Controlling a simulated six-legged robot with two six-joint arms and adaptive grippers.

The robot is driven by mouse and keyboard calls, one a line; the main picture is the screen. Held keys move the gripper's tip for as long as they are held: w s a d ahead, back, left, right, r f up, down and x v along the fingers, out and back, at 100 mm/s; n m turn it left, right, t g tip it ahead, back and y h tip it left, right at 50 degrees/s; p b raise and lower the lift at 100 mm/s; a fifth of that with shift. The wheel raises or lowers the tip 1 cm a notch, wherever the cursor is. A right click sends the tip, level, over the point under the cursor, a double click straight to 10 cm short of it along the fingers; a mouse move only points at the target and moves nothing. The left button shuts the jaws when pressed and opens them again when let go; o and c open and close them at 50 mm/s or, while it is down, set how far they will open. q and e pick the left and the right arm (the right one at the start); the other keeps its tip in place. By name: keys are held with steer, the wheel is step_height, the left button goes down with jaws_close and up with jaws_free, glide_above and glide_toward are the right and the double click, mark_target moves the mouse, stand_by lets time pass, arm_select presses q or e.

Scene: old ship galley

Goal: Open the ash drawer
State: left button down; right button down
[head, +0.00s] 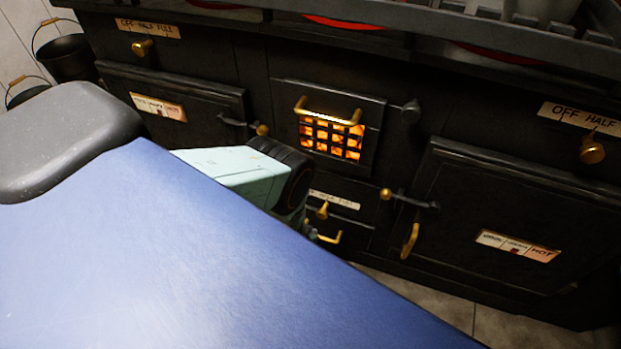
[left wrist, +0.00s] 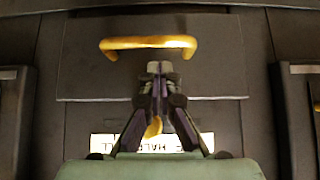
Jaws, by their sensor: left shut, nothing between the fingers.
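The ash drawer (left wrist: 85,82) is a dark panel low on the black stove, under the glowing firebox, and its front looks flush. Its brass handle (left wrist: 150,43) is a horizontal bar in the left wrist view; in the head view the handle (head: 330,239) shows just right of my left wrist. My left gripper (left wrist: 160,68) is shut and empty. Its fingertips show in front of the drawer face, beside the handle in the picture and not around it; whether they touch anything I cannot tell. In the head view my own arm hides its fingers. My right gripper is not in view.
Above the drawer are a brass knob (head: 322,210) and a label (head: 335,199). The firebox door (head: 369,142) has a brass handle and an orange-lit grate. Oven doors flank it at left (head: 215,105) and right (head: 450,215). Tiled floor (head: 500,328) shows at lower right.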

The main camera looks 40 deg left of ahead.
mark_target(319, 227)
arm_select(q)
steer(key=b+x, duration=0.2)
steer(key=x, duration=0.2)
steer(key=shift+f, duration=0.15)
steer(key=shift+w+f+b, duration=0.25)
steer(key=shift+w+b, duration=0.1)
steer(key=shift+b, duration=0.15)
steer(key=shift+s+a, duration=0.1)
steer(key=shift+s, duration=0.05)
